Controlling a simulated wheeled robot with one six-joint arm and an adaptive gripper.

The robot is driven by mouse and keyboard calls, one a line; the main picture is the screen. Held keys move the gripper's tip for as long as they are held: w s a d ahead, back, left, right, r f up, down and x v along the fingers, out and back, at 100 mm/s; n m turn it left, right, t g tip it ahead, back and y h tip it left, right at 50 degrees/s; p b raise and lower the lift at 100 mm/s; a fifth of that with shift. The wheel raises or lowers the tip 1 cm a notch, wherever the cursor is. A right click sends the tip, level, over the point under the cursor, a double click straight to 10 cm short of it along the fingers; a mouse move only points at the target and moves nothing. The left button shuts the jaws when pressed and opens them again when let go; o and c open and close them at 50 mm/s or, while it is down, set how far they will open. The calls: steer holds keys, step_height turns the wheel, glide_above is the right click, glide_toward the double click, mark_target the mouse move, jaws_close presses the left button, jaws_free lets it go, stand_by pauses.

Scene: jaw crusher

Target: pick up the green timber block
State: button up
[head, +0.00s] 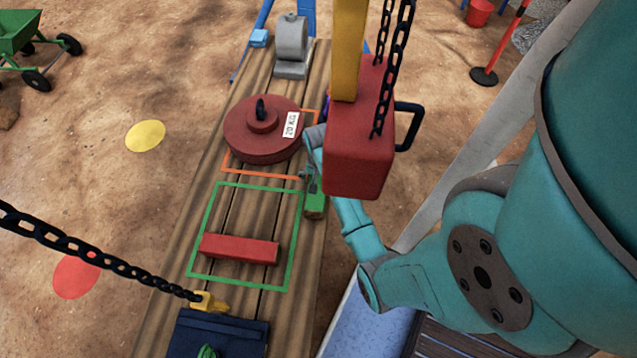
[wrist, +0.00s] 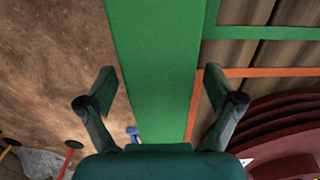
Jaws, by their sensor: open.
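The green timber block (head: 315,206) lies at the right edge of the plank bench, beside the green outline. In the head view only its near end shows; the rest is hidden by my gripper (head: 311,181) and the hanging red block. In the wrist view the green timber block (wrist: 152,60) is a long bar running from the top edge down between my fingers. My gripper (wrist: 160,88) is open, with one finger on each side of the block and a visible gap on both sides. Whether the fingertips are level with it or above it, I cannot tell.
A red hoist block (head: 358,145) hangs on chains close to my arm. A round red 20 KG weight (head: 255,145) stands left of my gripper; it also shows in the wrist view (wrist: 285,125). A red bar (head: 238,249) lies inside the green outline (head: 290,255).

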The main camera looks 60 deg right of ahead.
steer(key=shift+f, duration=0.95)
steer(key=c, duration=1.7)
steer(key=shift+o, duration=0.2)
